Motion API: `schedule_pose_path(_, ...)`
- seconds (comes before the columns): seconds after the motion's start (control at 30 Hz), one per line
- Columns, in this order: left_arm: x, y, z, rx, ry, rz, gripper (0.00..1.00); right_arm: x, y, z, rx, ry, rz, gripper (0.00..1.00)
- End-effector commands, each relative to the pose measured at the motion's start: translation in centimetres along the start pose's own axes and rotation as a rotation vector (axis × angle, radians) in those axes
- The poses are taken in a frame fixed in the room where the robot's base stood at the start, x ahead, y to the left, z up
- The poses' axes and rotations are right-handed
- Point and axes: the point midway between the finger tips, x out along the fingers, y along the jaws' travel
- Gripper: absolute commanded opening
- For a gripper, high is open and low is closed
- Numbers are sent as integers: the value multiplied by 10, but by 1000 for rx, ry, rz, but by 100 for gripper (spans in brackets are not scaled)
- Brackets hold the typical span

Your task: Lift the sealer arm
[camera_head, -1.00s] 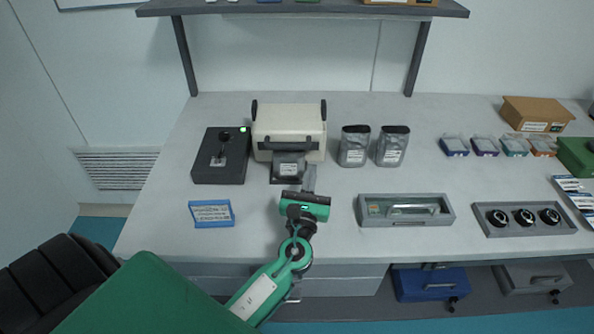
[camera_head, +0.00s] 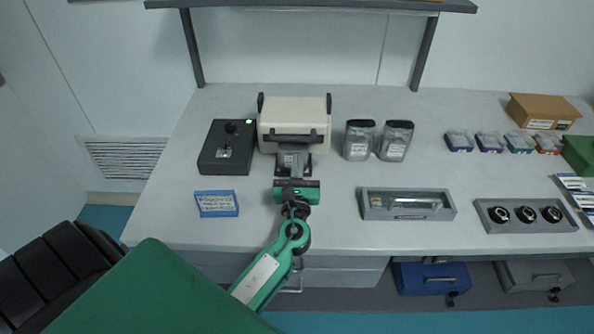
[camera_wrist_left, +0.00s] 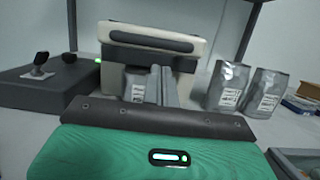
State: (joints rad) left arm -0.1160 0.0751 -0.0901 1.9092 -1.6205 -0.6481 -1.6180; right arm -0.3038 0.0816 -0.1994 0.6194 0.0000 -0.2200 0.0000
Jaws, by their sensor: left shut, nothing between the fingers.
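The sealer is a cream box (camera_head: 294,109) with black side posts, at the back of the table. Its arm is a dark bar (camera_head: 296,137) across the front, which also shows in the wrist view (camera_wrist_left: 151,42). A grey labelled pouch (camera_wrist_left: 135,88) is in front of the sealer below the bar, partly hidden by my fingers. My left gripper (camera_head: 295,163), green and dark, points at the sealer's front with its fingers together and empty. In the wrist view its fingers (camera_wrist_left: 161,82) lie below the bar; I cannot tell whether they touch anything. My right gripper is out of view.
A black control box (camera_head: 226,147) with a lever and green light stands left of the sealer. Two grey pouches (camera_head: 359,140) (camera_head: 396,141) stand to its right. A blue-edged card (camera_head: 216,204) and a grey tray (camera_head: 407,216) flank my gripper. A shelf (camera_head: 310,6) hangs above.

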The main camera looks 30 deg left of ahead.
Motion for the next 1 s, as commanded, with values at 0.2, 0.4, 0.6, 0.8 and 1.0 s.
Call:
schedule_pose_path(0.2, 35, 0, 2, 1, -2, 0, 0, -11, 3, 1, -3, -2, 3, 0)
schedule_pose_path(0.4, 46, 0, 0, -1, 0, -1, 0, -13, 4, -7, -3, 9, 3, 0)
schedule_pose_path(0.6, 46, 0, 0, -1, 0, -1, 0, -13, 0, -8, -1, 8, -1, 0)
schedule_pose_path(0.8, 47, 0, 1, -1, 3, -1, 0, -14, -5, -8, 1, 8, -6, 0)
schedule_pose_path(1.0, 51, -2, 8, -2, 28, -1, 0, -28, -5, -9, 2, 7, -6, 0)
